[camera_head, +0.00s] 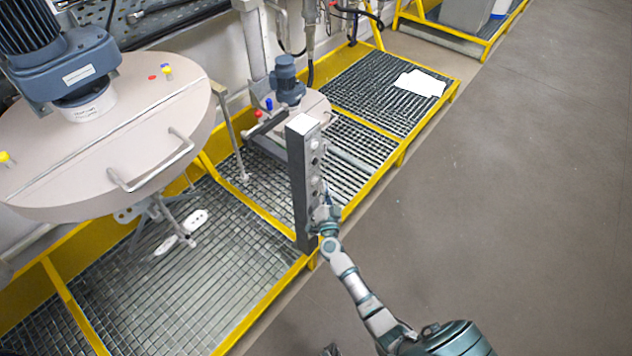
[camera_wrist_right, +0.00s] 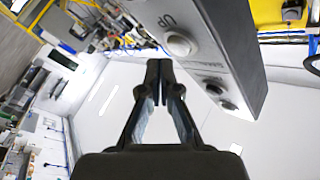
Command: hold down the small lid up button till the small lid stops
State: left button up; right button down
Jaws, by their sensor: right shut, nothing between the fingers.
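A tall grey control post (camera_head: 297,185) with a column of round buttons on its right-hand face stands at the platform edge. My right gripper (camera_head: 325,215) is at the lower part of that face. In the right wrist view the gripper (camera_wrist_right: 158,72) is shut and empty. A pale round button marked UP (camera_wrist_right: 180,43) lies just up and right of its fingertips; contact is not visible. Which lid the button belongs to is unreadable. The small lid (camera_head: 316,108), under a small blue motor (camera_head: 286,80), is behind the post. My left gripper is not in view.
A large beige lid (camera_head: 60,165) with a blue motor (camera_head: 60,60) and stirrer hangs at the left. Yellow-framed grating (camera_head: 190,285) runs along the wall. A white sheet (camera_head: 420,83) lies on it. The grey floor (camera_head: 520,200) at the right is clear.

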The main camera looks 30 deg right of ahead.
jog(key=shift+w+r, duration=0.1)
jog(key=shift+w+a, duration=0.2)
jog(key=shift+w, duration=0.05)
